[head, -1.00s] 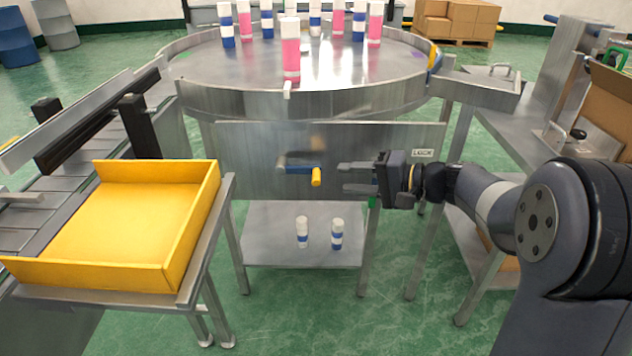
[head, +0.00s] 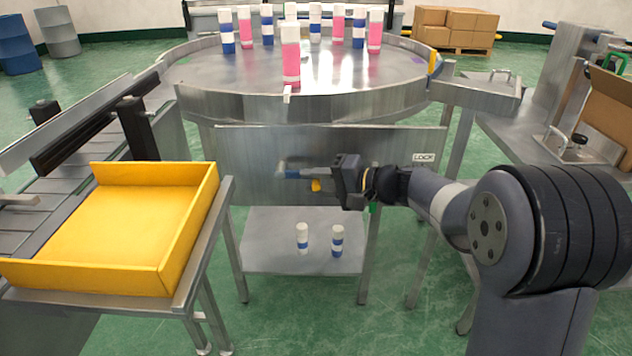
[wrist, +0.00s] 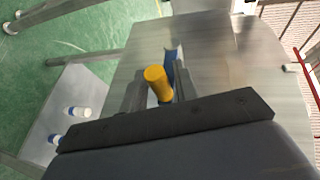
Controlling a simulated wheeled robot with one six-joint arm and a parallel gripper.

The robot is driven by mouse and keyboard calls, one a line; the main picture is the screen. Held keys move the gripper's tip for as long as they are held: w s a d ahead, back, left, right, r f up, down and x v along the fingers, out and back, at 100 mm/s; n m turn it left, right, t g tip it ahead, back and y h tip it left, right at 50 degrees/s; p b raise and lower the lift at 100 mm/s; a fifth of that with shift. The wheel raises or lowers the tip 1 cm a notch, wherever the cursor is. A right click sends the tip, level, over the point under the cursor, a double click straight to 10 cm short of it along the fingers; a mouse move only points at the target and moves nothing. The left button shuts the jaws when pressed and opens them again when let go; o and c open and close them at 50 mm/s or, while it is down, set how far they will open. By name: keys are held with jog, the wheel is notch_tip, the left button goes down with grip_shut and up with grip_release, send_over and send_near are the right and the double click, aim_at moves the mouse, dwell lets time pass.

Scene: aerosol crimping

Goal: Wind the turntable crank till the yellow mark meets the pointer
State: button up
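The turntable (head: 300,105) is a round steel table with a raised rim. A yellow patch (head: 436,62) shows at its right edge by the side chute. A small pale tab (head: 287,95), which looks like the pointer, is at the front rim. The crank, with a blue arm (head: 293,174) and yellow knob (head: 316,185), is on the steel panel below. My gripper (head: 325,180) is at the crank. In the wrist view, the yellow knob (wrist: 158,82) lies between my two spread fingers, and a gap seems to show beside it; contact cannot be told.
Pink and blue-white cans (head: 290,55) stand on the turntable. A yellow tray (head: 130,225) is at the left, beside a conveyor (head: 60,175). Two small cans (head: 337,240) stand on the shelf below. A LOCK label (head: 423,158) is on the panel's right.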

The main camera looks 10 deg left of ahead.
grip_shut()
